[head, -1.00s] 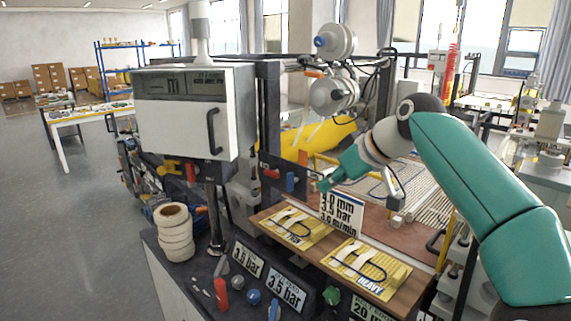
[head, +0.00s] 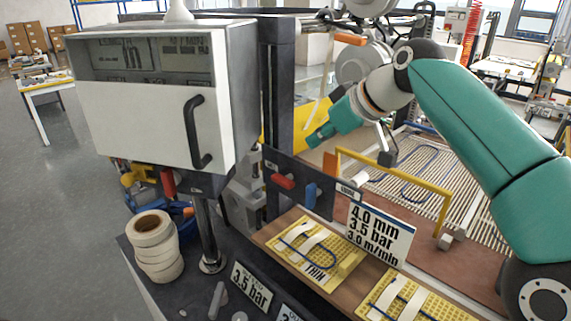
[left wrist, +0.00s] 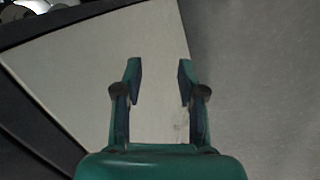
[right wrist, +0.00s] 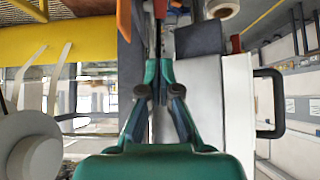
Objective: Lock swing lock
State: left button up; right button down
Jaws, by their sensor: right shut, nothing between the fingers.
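A dark upright panel (head: 271,163) carries a red handle (head: 283,181) and a blue handle (head: 311,195); a small label on its right edge is unclear. I cannot tell for certain which part is the swing lock. My right gripper (head: 316,139) is shut and empty, above and behind the panel in the head view.
A white control box with a black handle (head: 203,132) stands left of the panel. White rolls (head: 155,246) are stacked below it. A yellow bar (head: 400,172) and a sign (head: 381,234) stand to the right. Yellow sample boards (head: 318,250) lie in front.

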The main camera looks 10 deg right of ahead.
jog(key=shift+w+a+f, duration=0.2)
jog(key=shift+f, duration=0.5)
send_over(285, 179)
jog(key=s+d, duration=0.1)
jog(key=s, duration=0.1)
notch_tip(285, 179, down, 6)
jog(key=shift+r+p, duration=0.1)
jog(key=shift+p, duration=0.3)
notch_tip(285, 179, down, 3)
jog(key=shift+s+d+b, duration=0.15)
jog(key=shift+b, duration=0.2)
jog(key=shift+f, duration=0.35)
pick_arm(q)
jog(key=shift+s+d+r, duration=0.1)
jog(key=shift+s+r, duration=0.2)
jog(key=shift+s, duration=0.25)
